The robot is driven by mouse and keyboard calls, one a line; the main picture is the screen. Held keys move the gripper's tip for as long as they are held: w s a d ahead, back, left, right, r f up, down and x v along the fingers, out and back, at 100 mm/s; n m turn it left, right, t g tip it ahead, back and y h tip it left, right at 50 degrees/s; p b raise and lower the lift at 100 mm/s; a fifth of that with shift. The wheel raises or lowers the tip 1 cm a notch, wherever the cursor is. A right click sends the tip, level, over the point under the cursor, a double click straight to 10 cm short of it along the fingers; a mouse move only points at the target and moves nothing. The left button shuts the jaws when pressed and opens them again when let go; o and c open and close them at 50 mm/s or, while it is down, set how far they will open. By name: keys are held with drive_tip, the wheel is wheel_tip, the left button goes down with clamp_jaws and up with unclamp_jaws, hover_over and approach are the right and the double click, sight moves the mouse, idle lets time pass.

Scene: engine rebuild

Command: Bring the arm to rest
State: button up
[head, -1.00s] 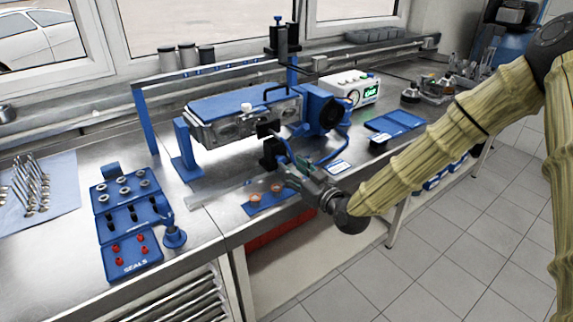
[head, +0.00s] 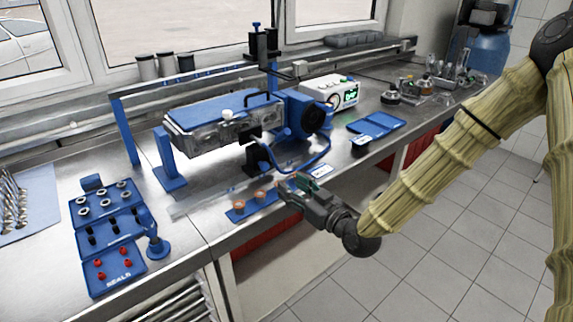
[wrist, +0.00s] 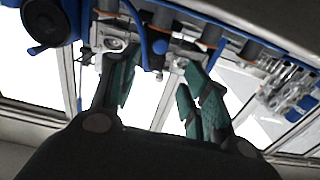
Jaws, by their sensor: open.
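My gripper (head: 297,186) is at the end of my yellow-sleeved arm, over the front edge of the metal bench. In the wrist view my gripper (wrist: 160,95) shows two green-padded fingers spread apart with nothing between them. The engine assembly (head: 215,125), with a blue top and a round blue end housing, is held on a blue stand behind my gripper. It also shows beyond the fingers in the wrist view, with copper-coloured rings along it. My gripper appears apart from it.
A blue strip with copper-coloured pieces (head: 238,212) lies left of my gripper, near the bench edge. A blue SEALS tray (head: 116,275) stands at front left. A white device with a green display (head: 333,92) and a blue tray (head: 376,122) are at right. Open floor lies to the right.

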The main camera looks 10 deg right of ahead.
drive_tip(key=s+d+f+m+g+h, duration=0.1)
drive_tip(key=s+d+f+g+h, duration=0.15)
drive_tip(key=s+f, duration=0.55)
drive_tip(key=s+d+f+m+g+h, duration=0.1)
drive_tip(key=s+f+m+g, duration=0.2)
drive_tip(key=f, duration=0.8)
drive_tip(key=s+d+f+g+h, duration=0.1)
drive_tip(key=s+f+g+h, duration=0.15)
drive_tip(key=s+f, duration=0.55)
drive_tip(key=s+d+f+m+g+h, duration=0.1)
drive_tip(key=s+d+f+g+h, duration=0.1)
drive_tip(key=s+f, duration=0.4)
drive_tip(key=s+d+f+m+g+h, duration=0.2)
drive_tip(key=s+d+f+g, duration=0.3)
drive_tip(key=s, duration=1)
drive_tip(key=shift+s+d+f, duration=0.4)
drive_tip(key=shift+d+f, duration=0.45)
drive_tip(key=shift+d, duration=0.4)
